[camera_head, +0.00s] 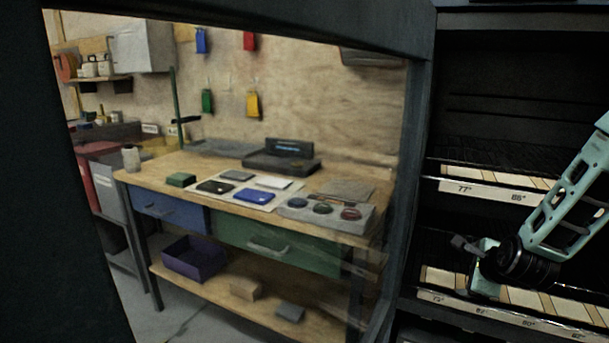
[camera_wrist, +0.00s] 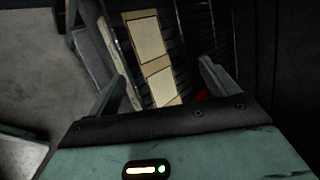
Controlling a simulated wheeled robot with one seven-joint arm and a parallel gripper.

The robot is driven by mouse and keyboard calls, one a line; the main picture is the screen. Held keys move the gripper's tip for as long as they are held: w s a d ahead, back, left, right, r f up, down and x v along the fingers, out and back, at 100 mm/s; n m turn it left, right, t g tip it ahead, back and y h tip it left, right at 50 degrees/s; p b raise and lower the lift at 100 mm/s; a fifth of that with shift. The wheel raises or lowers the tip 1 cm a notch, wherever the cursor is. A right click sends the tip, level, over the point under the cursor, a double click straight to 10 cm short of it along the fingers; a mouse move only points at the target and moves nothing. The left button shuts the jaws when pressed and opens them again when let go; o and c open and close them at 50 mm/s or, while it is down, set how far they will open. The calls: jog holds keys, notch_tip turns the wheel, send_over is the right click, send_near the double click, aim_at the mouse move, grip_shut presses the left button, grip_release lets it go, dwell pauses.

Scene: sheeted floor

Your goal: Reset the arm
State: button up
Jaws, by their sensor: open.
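My arm, pale green with a black wrist joint, comes in from the right edge of the head view. My gripper (camera_head: 466,246) is in front of the dark shelf rack (camera_head: 520,105), level with the lower shelf. In the wrist view my gripper (camera_wrist: 163,80) has its two grey fingers spread apart. Nothing is held between them. Beyond the fingers are dark shelf slats and a wooden strip with pale panels (camera_wrist: 148,42). A small red thing (camera_wrist: 202,96) shows partly behind the right finger.
The rack's lower label strip (camera_head: 480,310) and upper label strip (camera_head: 487,193) run close to the arm. A dark upright frame (camera_head: 412,170) stands left of the gripper. Behind it is a wooden workbench (camera_head: 150,165) with drawers and small items. A purple bin (camera_head: 193,259) sits on its lower shelf.

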jog(key=s+a+r+n+g+y, duration=0.1)
jog(key=s+a+r+n+g, duration=0.4)
jog(key=s+n, duration=0.55)
jog(key=s+a+r+n+g+y, duration=0.1)
jog(key=s+a+r+n, duration=0.45)
jog(key=n, duration=0.75)
jog(key=s+a+n+g, duration=0.2)
jog(key=s+a+n, duration=0.2)
jog(key=s+a, duration=0.45)
jog(key=s+a+n+g, duration=0.1)
jog(key=s+a+n, duration=0.4)
jog(key=a, duration=0.6)
notch_tip(320, 180, up, 16)
jog(key=s+p, duration=0.1)
jog(key=p, duration=1.4)
jog(key=shift+s+f+m, duration=0.2)
jog(key=shift+s+m, duration=0.05)
jog(key=shift+m, duration=0.2)
